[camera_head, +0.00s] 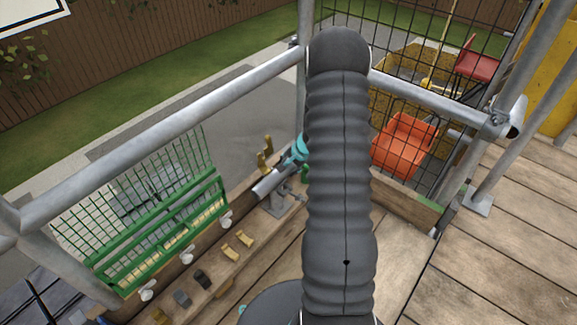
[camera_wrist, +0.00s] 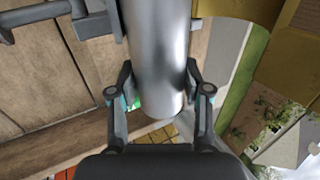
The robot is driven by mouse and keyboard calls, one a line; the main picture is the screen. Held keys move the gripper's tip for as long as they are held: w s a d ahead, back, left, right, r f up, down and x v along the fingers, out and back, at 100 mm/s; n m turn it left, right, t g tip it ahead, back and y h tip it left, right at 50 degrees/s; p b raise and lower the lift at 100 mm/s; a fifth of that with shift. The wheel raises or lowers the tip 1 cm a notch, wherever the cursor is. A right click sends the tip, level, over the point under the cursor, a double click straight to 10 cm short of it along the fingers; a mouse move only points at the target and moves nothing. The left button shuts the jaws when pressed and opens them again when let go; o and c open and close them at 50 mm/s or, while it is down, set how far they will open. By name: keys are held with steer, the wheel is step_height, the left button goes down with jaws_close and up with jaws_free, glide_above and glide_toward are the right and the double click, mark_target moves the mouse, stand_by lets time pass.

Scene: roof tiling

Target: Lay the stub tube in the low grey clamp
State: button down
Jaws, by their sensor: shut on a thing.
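The stub tube is a smooth silver cylinder (camera_wrist: 157,45). It runs from the top edge to the middle of the wrist view. My gripper (camera_wrist: 160,80) has a finger on each side of it and is shut on it. In the head view, the tube (camera_head: 268,184) sticks out left of my gripper's teal part (camera_head: 298,150), slightly tilted. A low grey clamp (camera_head: 283,205) stands on the boards just below the tube there. A grey bracket part (camera_wrist: 92,18) lies left of the tube in the wrist view. I cannot tell whether tube and clamp touch. My dark arm hides much of the scene.
Brass brackets (camera_head: 238,245) and small dark blocks (camera_head: 202,279) lie along the plank to the left. Another brass piece (camera_head: 265,157) stands behind the tube. A green mesh panel (camera_head: 160,240), scaffold rails (camera_head: 180,115) and an orange bucket (camera_head: 405,140) surround the area. Deck boards at right are clear.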

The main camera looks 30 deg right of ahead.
steer(key=shift+c, duration=2.1)
jaws_free()
steer(key=v, duration=1.2)
steer(key=s+a+r+n+g+y, duration=0.2)
steer(key=s+a+r+n, duration=0.1)
steer(key=s+a, duration=0.4)
steer(key=s+a+r+n+t+h+p, duration=0.1)
steer(key=s+a+r+n, duration=0.2)
steer(key=s+a+r, duration=0.3)
steer(key=s+a+r+n+h+p, duration=0.1)
steer(key=s+a+r+n, duration=0.3)
steer(key=r, duration=0.7)
steer(key=s+a+r+n+t+h+p, duration=0.1)
steer(key=s+a+r+n, duration=0.3)
steer(key=s+a+r, duration=0.3)
step_height(320, 180, up, 2)
steer(key=shift+s+a+r+t+h+p, duration=0.2)
steer(key=shift+s+a+t+h+p, duration=0.1)
steer(key=shift+s+a+h+p, duration=0.15)
